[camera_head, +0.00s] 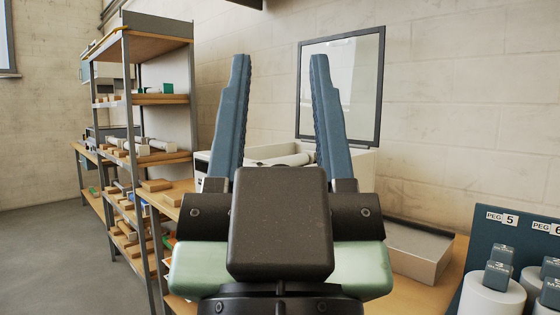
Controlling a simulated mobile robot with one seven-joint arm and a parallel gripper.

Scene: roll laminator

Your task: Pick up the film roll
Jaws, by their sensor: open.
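My gripper (280,62) is in the middle of the head view. Its two blue-grey fingers point up and away, spread wide with nothing between them. Which thing is the film roll is not certain. A white cylinder (490,298) stands at the lower right, with blue-grey blocks on top, and a second white cylinder (532,284) is beside it. Both are cut by the frame or partly covered, and well to the right of my gripper. Behind the fingers is a pale machine (358,160), perhaps the laminator, with a whitish roller-like bar (290,161). My gripper hides much of it.
A dark blue panel (520,240) labelled PEG 5 and PEG 6 stands behind the cylinders. A grey, flat-topped box (420,262) lies on the wooden bench (456,262). A tall shelf (158,48) with boxes and rolls stands left. A dark-framed pane (375,95) rises behind. Floor is clear at far left.

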